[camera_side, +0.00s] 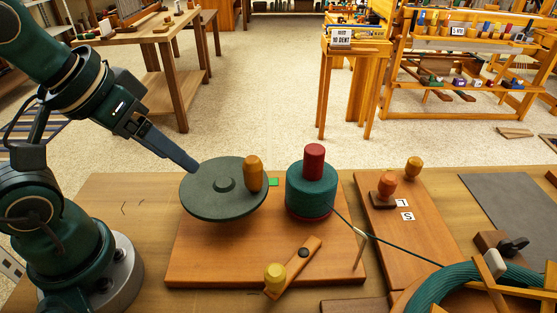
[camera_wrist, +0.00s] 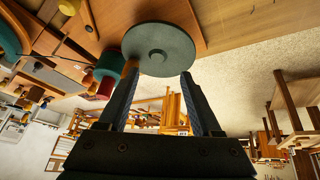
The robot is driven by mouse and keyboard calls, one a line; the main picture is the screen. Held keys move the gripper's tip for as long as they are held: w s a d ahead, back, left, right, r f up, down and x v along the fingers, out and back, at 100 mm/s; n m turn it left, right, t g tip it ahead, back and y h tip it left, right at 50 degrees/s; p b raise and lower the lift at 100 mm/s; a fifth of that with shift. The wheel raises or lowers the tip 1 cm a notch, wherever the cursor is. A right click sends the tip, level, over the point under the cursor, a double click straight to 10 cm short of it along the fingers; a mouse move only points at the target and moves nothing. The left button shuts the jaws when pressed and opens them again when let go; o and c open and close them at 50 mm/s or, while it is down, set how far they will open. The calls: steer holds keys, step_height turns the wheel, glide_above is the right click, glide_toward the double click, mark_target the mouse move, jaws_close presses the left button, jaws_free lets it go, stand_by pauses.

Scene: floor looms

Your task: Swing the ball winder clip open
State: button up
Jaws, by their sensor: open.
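The ball winder stands on a wooden base board (camera_side: 200,265). It carries a dark green disc (camera_side: 215,200) with an upright orange-brown knob (camera_side: 253,174), and a green yarn ball (camera_side: 311,195) with a red top (camera_side: 314,160). A short wooden bar (camera_side: 308,252) with a dark pivot and a yellow knob (camera_side: 275,277) lies at the board's front; it may be the clip, but I cannot tell for sure. My gripper (camera_side: 193,168) is open and empty, above the disc's upper left edge. In the wrist view the disc (camera_wrist: 158,48) appears beyond my fingertips (camera_wrist: 160,75).
A thin post (camera_side: 359,250) guides the yarn at the board's right front. A second board (camera_side: 385,225) with two orange knobs stands right of it. A coil of green yarn (camera_side: 465,288) fills the front right. The tabletop left of the board is largely clear.

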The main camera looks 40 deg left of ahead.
steer(key=w+d+r+n+g, duration=0.1)
steer(key=w+d, duration=0.2)
steer(key=g, duration=0.4)
glide_above(275, 271)
steer(key=w+a, duration=0.2)
steer(key=a, duration=0.1)
step_height(275, 271, down, 5)
steer(key=d+f, duration=0.1)
steer(key=s+d+f+m, duration=0.1)
steer(key=d+f+m, duration=0.1)
steer(key=shift+s+f+g, duration=0.15)
steer(key=shift+s+g, duration=0.25)
steer(key=shift+s+f, duration=0.1)
steer(key=shift+f, duration=2.4)
jaws_close()
